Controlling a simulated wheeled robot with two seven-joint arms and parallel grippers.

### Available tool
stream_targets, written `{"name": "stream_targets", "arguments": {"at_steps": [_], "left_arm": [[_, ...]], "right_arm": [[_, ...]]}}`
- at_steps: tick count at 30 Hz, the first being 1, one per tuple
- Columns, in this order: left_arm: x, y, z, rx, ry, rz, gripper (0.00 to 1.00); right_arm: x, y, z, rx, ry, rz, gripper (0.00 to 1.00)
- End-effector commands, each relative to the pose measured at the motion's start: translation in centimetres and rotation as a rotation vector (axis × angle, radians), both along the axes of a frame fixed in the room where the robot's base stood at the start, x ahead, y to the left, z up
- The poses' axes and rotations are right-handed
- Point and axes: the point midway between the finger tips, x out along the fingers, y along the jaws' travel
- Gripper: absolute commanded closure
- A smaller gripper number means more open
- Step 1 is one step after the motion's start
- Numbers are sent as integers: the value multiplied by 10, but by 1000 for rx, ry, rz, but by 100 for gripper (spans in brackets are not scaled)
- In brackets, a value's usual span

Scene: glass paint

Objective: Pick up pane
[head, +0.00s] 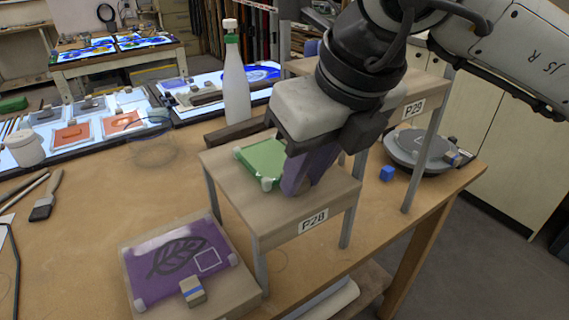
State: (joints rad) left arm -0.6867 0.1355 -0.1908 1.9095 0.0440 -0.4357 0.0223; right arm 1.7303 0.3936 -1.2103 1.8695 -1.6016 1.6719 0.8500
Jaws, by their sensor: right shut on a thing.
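A green pane (262,160) with whitish corner pieces lies on top of the small raised wooden stand labelled P28 (225,168). My right gripper (302,190) comes down from the upper right. Its purple fingers are at the pane's right side and shut on it; they hide that edge. I cannot tell whether the pane touches the stand's top. A purple pane (170,258) with a dark leaf drawing and a white square outline lies on a low wooden block at the lower left. My left gripper is not in view.
A white bottle (236,90) stands behind the stand. A stand labelled P29 (412,108) and a round grey turntable (405,147) are at the right. A blue cube (386,173) lies nearby.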

Motion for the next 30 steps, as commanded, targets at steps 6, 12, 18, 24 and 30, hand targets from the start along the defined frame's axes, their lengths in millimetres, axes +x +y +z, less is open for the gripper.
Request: {"name": "stream_targets", "arguments": {"at_steps": [6, 12, 18, 24, 30], "left_arm": [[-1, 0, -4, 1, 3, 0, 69], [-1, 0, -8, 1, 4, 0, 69], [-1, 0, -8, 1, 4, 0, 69], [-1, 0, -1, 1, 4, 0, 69], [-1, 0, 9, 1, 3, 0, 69]], "right_arm": [[1, 1, 19, 3, -4, -1, 100], [1, 1, 61, 3, -5, -1, 100], [1, 0, 92, 1, -3, 0, 100], [0, 0, 111, 1, -2, 0, 100], [0, 0, 123, 1, -1, 0, 100]]}}
